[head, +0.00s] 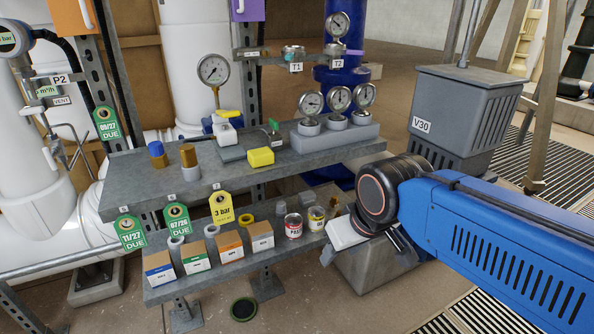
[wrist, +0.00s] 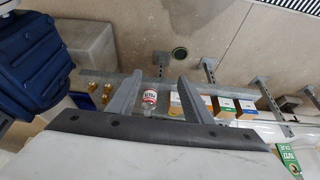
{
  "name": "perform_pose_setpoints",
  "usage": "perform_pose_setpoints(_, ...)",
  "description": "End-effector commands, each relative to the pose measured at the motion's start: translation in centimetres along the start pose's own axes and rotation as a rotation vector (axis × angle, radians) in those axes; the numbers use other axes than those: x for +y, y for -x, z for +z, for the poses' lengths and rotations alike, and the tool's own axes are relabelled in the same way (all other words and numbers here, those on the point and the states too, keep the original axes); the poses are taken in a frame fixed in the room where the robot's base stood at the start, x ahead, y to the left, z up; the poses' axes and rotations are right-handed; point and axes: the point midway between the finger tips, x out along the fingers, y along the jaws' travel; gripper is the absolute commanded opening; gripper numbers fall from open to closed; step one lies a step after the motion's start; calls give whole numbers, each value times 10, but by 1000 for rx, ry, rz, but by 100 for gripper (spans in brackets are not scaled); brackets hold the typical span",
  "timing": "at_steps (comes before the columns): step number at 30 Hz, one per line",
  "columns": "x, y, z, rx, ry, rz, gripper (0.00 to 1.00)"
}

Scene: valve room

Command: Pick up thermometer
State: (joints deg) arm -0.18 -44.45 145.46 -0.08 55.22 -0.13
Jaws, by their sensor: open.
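I cannot tell for certain which item is the thermometer. Three round dial instruments, left (head: 312,103), middle (head: 338,98) and right (head: 364,95), stand in a grey block (head: 345,138) on the upper shelf. Another dial (head: 338,25) stands above the T2 label, and a larger gauge (head: 213,70) is on a pipe at the back. My gripper (wrist: 158,85) is open and empty, its two fingers apart. In the head view it is low and right, beside the lower shelf's right end, below the dials. In the wrist view a red-and-white can (wrist: 150,98) shows between the fingers, beyond them.
The upper shelf (head: 135,196) also holds a yellow block (head: 260,157) and blue and brass fittings. The lower shelf has several small boxes (head: 229,246) and cans (head: 293,226). A grey V30 bin (head: 460,100) stands right. Hanging tags (head: 221,208) line the upper shelf's front edge.

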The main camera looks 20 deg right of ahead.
Motion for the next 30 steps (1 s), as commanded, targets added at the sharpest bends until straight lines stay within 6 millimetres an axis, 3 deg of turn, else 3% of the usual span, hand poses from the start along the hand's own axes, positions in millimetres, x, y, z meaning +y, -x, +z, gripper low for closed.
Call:
perform_pose_setpoints(5,3,11,-17,-11,-36,9,46)
perform_pose_setpoints(8,8,30,-45,-28,-100,26,46)
perform_pose_setpoints(18,36,110,-169,-94,-428,131,46)
perform_pose_setpoints(30,75,180,-301,-128,-847,293,46)
